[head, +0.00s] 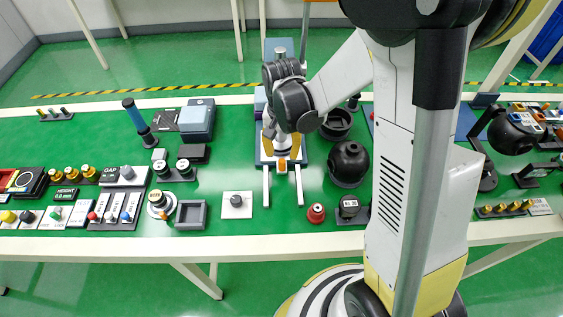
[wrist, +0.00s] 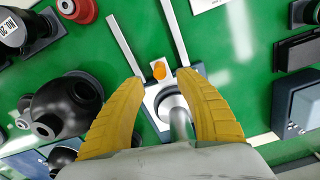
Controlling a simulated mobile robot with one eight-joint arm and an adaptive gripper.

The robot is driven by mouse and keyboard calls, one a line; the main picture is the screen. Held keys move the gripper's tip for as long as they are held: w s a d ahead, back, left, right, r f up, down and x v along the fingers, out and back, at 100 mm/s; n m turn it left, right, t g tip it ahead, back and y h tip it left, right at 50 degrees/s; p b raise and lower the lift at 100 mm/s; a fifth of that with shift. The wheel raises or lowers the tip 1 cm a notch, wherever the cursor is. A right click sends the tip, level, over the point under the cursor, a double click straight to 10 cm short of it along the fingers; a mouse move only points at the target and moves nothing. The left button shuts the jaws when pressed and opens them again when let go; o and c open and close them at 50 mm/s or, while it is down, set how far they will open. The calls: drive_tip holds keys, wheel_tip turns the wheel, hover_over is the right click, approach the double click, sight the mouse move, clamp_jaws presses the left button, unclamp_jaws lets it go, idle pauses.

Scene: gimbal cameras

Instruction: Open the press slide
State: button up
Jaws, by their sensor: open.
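The press (head: 283,50) stands at the middle back of the green table, with two pale rails reaching toward the front edge. Its light slide plate bears an orange piece (head: 282,166) at the rear end of the rails. In the wrist view the orange piece (wrist: 159,70) lies between the rails (wrist: 125,45), just beyond the fingertips. My gripper (head: 277,146) is over the press base, its yellow fingers apart on either side of a round grey part (wrist: 172,105) with a metal rod. The fingers appear to hold nothing. My wrist hides part of the press.
A black rounded vessel (head: 348,162) stands close right of the rails, with a red knob (head: 316,213) in front. A white plate with a black knob (head: 236,200) is to the left. The table between and in front of the rails is clear.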

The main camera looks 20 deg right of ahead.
sight(282, 160)
wheel_tip(282, 160, down, 5)
drive_tip(key=shift+r+b, duration=0.2)
drive_tip(key=shift+b, duration=0.5)
clamp_jaws()
